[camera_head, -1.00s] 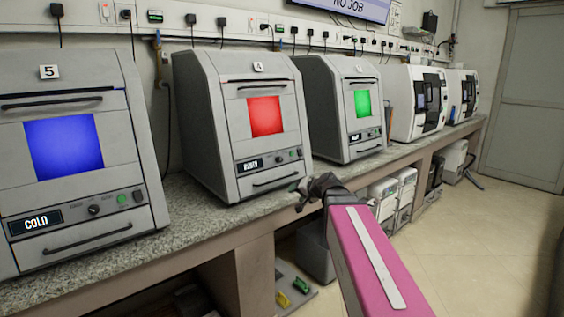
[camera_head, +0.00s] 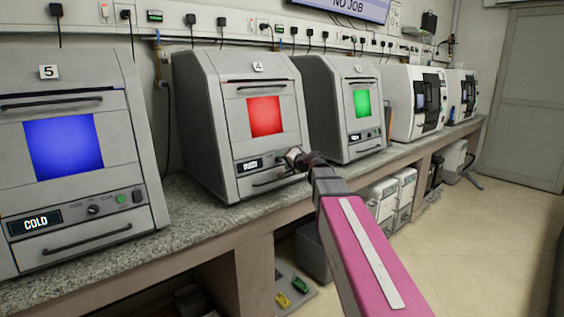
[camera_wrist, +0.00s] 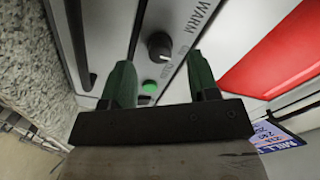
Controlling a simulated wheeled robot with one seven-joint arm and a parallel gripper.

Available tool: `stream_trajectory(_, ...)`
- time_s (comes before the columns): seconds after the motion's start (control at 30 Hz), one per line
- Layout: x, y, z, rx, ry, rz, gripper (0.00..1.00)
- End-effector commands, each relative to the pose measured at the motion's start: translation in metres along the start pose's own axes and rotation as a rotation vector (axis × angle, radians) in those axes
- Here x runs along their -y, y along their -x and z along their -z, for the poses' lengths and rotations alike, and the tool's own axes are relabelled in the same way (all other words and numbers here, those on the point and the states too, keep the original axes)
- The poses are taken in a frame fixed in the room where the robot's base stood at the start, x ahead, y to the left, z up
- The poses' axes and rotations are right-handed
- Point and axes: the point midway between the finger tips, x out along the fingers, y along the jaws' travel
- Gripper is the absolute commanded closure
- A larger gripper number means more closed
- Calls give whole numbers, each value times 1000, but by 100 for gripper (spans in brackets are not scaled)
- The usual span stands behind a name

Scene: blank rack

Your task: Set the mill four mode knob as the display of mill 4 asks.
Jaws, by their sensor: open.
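Mill 4 (camera_head: 215,125) is the grey machine with the red window. Its display (camera_head: 249,165) is lit, but its word is too small to read surely. In the wrist view the dark round mode knob (camera_wrist: 159,45) has a pale pointer mark. "WARM" is printed above it, and smaller lettering beside it is hard to read. A green button (camera_wrist: 148,87) sits below the knob. My gripper (camera_wrist: 161,72) is open and empty, its green fingers facing the panel and short of the knob. My gripper (camera_head: 293,158) is at the panel's right end in the head view.
Mill 5 (camera_head: 70,85), with a blue window and a "COLD" display, stands left. A handle (camera_head: 272,181) runs below the panel. The speckled worktop (camera_head: 130,260) is clear in front.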

Motion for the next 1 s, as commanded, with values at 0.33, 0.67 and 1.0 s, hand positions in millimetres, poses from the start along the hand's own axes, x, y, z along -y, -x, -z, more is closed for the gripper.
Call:
stream_trajectory(0.33, 0, -25, 0, 0, 1, 0, 45)
stream_trajectory(0.67, 0, -24, 0, 0, 1, -1, 78)
stream_trajectory(1.0, 0, -24, 0, 0, -14, -1, 94)
